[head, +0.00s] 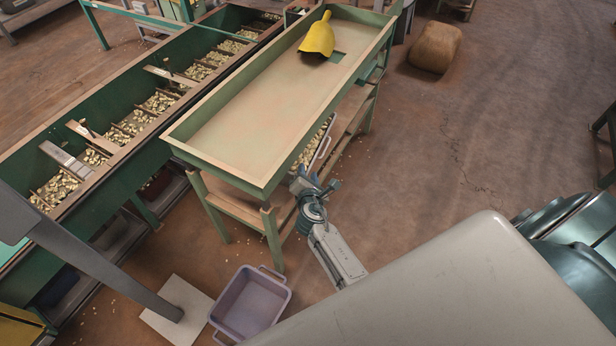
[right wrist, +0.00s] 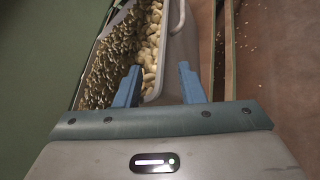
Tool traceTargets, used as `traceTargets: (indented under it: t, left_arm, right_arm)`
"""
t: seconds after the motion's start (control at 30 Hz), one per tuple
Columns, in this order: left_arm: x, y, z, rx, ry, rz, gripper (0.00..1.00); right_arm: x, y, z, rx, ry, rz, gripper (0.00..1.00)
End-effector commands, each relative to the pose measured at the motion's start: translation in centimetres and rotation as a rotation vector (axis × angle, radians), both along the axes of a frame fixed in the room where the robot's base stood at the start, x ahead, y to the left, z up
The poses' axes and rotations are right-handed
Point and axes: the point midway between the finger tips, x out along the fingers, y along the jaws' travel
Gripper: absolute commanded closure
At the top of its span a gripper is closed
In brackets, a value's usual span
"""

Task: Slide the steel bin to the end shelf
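The steel bin (head: 319,148), a grey metal bin filled with pale nuts, sits on the shelf beneath the tray-topped table; the tabletop hides much of it. In the right wrist view the bin (right wrist: 181,50) shows its grey wall and rim, with nuts at left. My right gripper (head: 318,187) is at the bin's near end. Its blue fingers (right wrist: 159,86) are apart, one on the nut side and one on the outer side of the grey wall. Whether they touch the wall I cannot tell. My left gripper is not in view.
A green-framed table (head: 268,120) stands over the bin, with a yellow scoop (head: 318,37) on top. A long green trough (head: 125,190) of nuts runs along the left. A purple tub (head: 250,302) sits on the floor in front. A brown sack (head: 435,47) lies at right; the floor around it is mostly clear.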

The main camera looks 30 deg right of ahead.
Motion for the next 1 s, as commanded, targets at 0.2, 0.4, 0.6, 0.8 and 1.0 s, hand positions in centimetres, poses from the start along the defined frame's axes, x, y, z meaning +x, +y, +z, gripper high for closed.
traceTargets:
  t: [0.2,0.4,0.6,0.8,1.0]
  left_arm:
    - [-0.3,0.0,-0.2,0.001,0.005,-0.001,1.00]
    - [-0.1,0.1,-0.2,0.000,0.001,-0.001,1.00]
    - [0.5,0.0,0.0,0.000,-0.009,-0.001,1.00]
    - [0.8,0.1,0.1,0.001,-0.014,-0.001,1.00]
    - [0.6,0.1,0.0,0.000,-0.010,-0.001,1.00]
  right_arm:
    - [0.0,0.0,0.0,0.000,0.000,0.000,0.86]
    - [-0.1,0.0,-0.1,0.001,0.001,0.000,1.00]
    - [-0.1,0.1,-0.1,0.001,0.002,0.001,1.00]
    - [-0.1,0.1,-0.2,0.001,0.004,0.001,1.00]
    - [-0.2,0.1,-0.3,0.002,0.005,0.002,1.00]
